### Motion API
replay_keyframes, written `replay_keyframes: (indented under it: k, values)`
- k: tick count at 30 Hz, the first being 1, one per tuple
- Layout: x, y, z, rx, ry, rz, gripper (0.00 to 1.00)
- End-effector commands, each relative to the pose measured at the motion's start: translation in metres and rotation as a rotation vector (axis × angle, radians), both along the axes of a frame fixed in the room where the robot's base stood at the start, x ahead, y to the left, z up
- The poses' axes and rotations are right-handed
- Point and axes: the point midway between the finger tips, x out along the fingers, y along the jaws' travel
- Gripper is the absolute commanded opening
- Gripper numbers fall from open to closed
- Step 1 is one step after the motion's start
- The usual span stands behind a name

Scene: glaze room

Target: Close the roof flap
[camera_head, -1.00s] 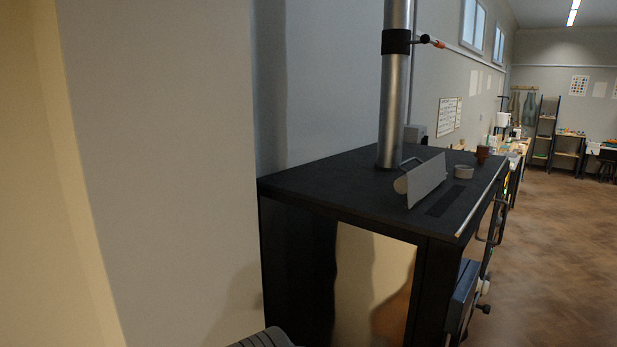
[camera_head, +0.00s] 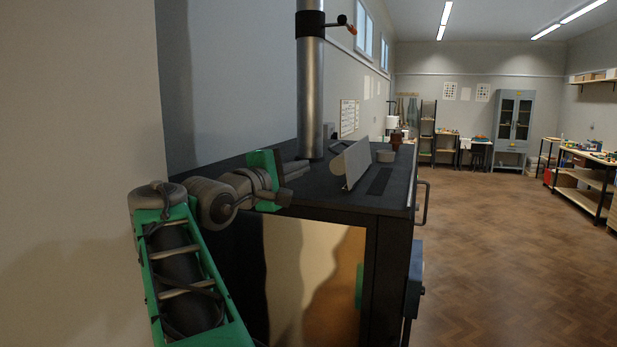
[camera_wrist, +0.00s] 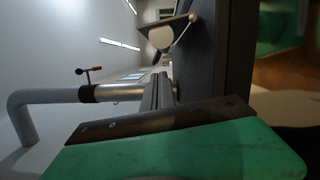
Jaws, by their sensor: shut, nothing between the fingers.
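The roof flap (camera_head: 352,162) is a pale grey plate tilted up from the black kiln top (camera_head: 318,190), beside a dark slotted vent (camera_head: 380,181). The vent is uncovered. In the wrist view, turned sideways, the flap (camera_wrist: 168,20) shows end-on beyond my fingers, with a pale round end and a thin rod. My gripper (camera_head: 300,168) is over the near left part of the kiln top, left of the flap and apart from it. Its fingers (camera_wrist: 158,92) are shut and empty, pointing toward the flap.
A metal flue pipe (camera_head: 311,90) with a red-tipped lever rises behind the flap, close to my gripper. A wall lies left; open floor (camera_head: 490,240) lies right.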

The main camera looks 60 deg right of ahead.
Motion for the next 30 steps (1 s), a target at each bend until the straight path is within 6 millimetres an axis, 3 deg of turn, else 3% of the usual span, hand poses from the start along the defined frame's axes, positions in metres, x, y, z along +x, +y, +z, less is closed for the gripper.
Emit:
replay_keyframes:
  k: [5,18,30]
  values:
    - [-0.005,-0.011,0.001,-0.009,0.015,-0.016,0.0]
    - [-0.012,-0.091,0.006,-0.008,0.011,-0.015,0.0]
    - [-0.013,-0.1,0.004,-0.007,0.01,-0.012,0.0]
